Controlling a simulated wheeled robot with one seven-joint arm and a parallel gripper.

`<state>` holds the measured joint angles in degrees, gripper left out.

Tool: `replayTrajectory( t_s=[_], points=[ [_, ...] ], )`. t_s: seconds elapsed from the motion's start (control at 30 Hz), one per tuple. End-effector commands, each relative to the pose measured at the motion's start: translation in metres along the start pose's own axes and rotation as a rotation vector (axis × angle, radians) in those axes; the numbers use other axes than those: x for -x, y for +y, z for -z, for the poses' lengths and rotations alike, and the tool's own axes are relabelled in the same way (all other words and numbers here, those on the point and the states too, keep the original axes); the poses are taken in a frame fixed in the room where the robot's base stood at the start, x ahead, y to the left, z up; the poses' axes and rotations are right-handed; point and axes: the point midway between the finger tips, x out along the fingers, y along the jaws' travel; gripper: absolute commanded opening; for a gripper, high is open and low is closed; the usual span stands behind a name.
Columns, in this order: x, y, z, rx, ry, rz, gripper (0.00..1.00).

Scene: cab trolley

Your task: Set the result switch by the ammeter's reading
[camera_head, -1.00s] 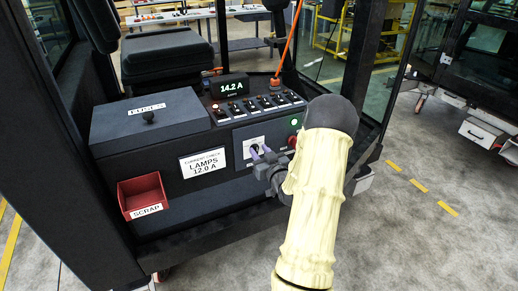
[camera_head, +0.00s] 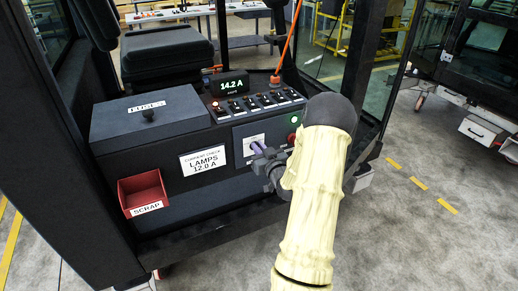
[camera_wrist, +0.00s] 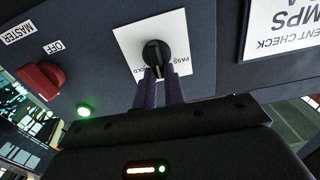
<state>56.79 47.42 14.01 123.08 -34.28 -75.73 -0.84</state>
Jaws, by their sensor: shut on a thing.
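The ammeter (camera_head: 231,85) on the console reads 14.2 A in green digits. A card (camera_head: 203,161) on the console front reads "CURRENT CHECK LAMPS 12.0 A". The result switch is a black knob (camera_wrist: 155,54) on a white plate (camera_wrist: 132,38), with "PASS" and a partly covered "HOLD" printed upside down in the wrist view. My gripper (camera_wrist: 158,78) is shut on this knob, its two purple-grey fingers either side of it. In the head view my gripper (camera_head: 262,150) is at the plate, and the knob is hidden there. I cannot tell clearly which word the knob points at.
A red master switch (camera_wrist: 41,80) and a lit green lamp (camera_wrist: 84,111) are beside the plate. A row of toggle switches (camera_head: 258,103) runs below the ammeter. A lidded fuse box (camera_head: 150,115) and a red scrap bin (camera_head: 143,190) are to the left.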

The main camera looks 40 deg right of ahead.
Motion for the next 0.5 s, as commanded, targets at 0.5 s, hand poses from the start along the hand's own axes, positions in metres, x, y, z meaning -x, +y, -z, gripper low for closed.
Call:
replayTrajectory(
  t_s=[0.5],
  points=[
    [0.0004, 0.0063, -0.0016, -0.325, 0.0, -0.001, 0.0]
  ],
)
